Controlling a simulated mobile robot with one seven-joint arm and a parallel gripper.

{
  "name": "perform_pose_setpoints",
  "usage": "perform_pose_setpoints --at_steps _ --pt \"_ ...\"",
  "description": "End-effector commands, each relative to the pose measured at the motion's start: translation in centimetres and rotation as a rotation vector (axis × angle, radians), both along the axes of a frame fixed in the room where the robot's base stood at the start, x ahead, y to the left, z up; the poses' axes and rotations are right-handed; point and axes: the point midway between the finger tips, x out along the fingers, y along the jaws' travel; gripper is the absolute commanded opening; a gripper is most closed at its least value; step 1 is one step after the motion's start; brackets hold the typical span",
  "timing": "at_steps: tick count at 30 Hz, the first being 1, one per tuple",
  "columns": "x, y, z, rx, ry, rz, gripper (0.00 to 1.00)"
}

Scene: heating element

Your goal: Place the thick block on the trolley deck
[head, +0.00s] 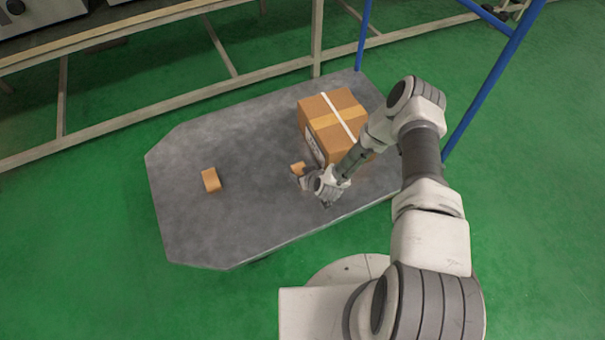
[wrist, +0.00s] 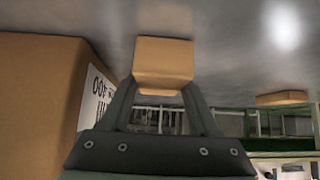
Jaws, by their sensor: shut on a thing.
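My gripper (head: 303,175) is over the near right part of the grey trolley deck (head: 245,150), just in front of the cardboard box. It is shut on a small orange-brown block (head: 297,168), which also shows between the fingers in the wrist view (wrist: 163,62). The block is at or just above the deck; I cannot tell whether it touches. A second orange-brown block (head: 211,180) lies on the left part of the deck, apart from the gripper, and shows at the right of the wrist view (wrist: 282,98). I cannot tell which block is thicker.
A large taped cardboard box (head: 318,113) with a printed label stands on the deck close beside my gripper. Blue trolley posts (head: 490,80) rise at the right. A railed bench (head: 180,15) runs behind. The deck's middle and left are mostly clear.

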Motion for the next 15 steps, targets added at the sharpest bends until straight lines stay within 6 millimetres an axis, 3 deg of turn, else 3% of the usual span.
perform_pose_setpoints --at_steps 1,2,3,6,15 --pt "0.01 0.01 -0.18 0.0 0.0 0.0 0.0" --pt "0.01 0.0 -0.18 0.0 0.0 0.0 0.65" --pt "0.01 -0.01 -0.16 0.0 0.0 0.0 0.73" --pt "-0.01 0.0 -0.16 0.0 0.0 0.0 0.91" --pt "-0.01 -0.01 -0.08 0.0 0.0 0.0 0.92"
